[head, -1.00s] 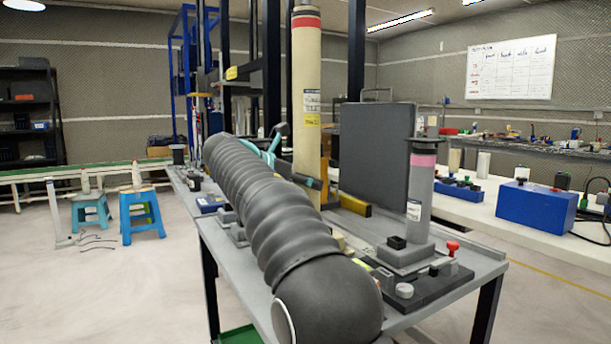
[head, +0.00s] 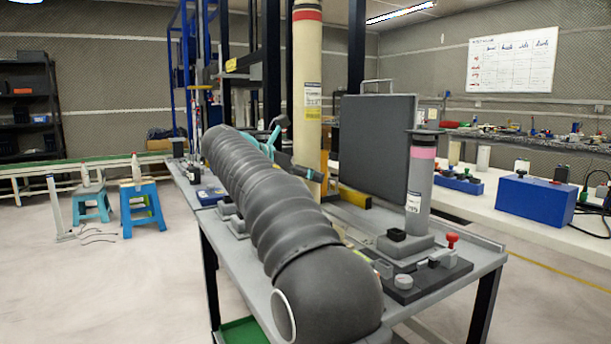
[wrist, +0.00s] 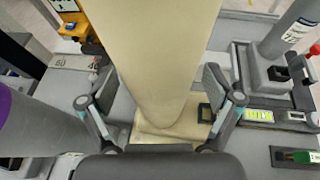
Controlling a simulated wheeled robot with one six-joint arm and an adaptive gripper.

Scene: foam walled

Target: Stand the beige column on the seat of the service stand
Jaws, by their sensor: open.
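The beige column (head: 307,60) stands upright at the back of the grey table in the head view, with a red band near its top and a white and yellow label. It fills the middle of the wrist view (wrist: 168,60). My gripper (wrist: 160,92) is open, with one finger on each side of the column's lower part; I cannot tell whether either touches it. In the head view my gripper (head: 288,158) shows as teal and dark parts beside the column. The column's foot is over a beige plate (wrist: 146,131). I cannot tell which part is the service stand's seat.
A grey cylinder with a pink band (head: 420,180) stands at the right on a block. A dark panel (head: 376,145) stands behind it. A control box with a red knob (head: 452,240) lies at the front right. A dark upright post (head: 356,60) rises behind the column.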

